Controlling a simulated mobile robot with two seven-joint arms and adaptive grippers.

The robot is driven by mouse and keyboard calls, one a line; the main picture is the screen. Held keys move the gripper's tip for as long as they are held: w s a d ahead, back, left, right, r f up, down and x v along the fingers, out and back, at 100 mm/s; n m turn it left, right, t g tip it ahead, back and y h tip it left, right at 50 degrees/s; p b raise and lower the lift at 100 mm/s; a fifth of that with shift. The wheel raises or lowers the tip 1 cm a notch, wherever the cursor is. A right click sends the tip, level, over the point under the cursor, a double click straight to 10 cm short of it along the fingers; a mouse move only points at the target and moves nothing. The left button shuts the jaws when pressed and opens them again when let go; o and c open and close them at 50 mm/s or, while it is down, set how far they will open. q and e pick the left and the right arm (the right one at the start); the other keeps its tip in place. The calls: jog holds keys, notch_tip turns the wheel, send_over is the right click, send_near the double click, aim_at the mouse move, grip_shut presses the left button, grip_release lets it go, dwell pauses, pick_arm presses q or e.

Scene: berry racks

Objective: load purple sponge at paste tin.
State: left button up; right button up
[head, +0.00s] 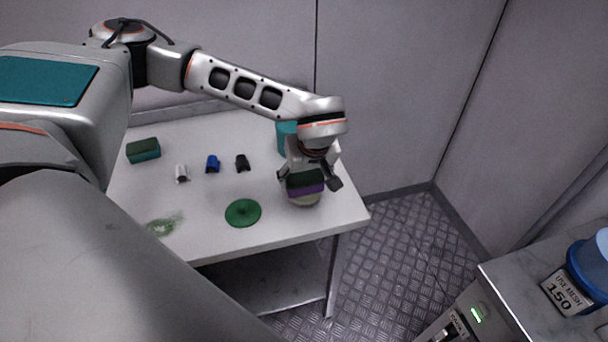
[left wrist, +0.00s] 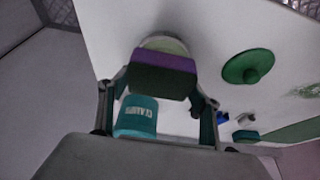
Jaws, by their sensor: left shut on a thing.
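The purple sponge (head: 306,189), purple with a dark green layer, is between the fingers of my left gripper (head: 309,179), which is shut on it. It also shows in the left wrist view (left wrist: 163,75). A round pale tin (head: 304,201), which looks like the paste tin, stands on the table directly below or just beyond the sponge. The sponge hides part of the tin in both views, its rim (left wrist: 165,43) showing past it in the left wrist view. I cannot tell whether sponge and tin touch. My right gripper is not in view.
On the white table (head: 205,125) are a green knobbed disc (head: 243,212), a green smear (head: 165,224), white, blue and black clips (head: 242,163), and a green-teal sponge (head: 143,150). A teal lettered container (head: 286,138) stands behind my gripper. The table's right edge is close.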

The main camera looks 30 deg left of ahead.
aim_at(304, 176)
pick_arm(q)
jog(key=shift+f, duration=0.15)
dwell(1.4)
jog(key=shift+s+f, duration=0.1)
dwell(0.4)
notch_tip(304, 176, up, 4)
jog(key=p, duration=0.4)
jog(key=shift+r+p, duration=1.2)
jog(key=shift+r, duration=0.4)
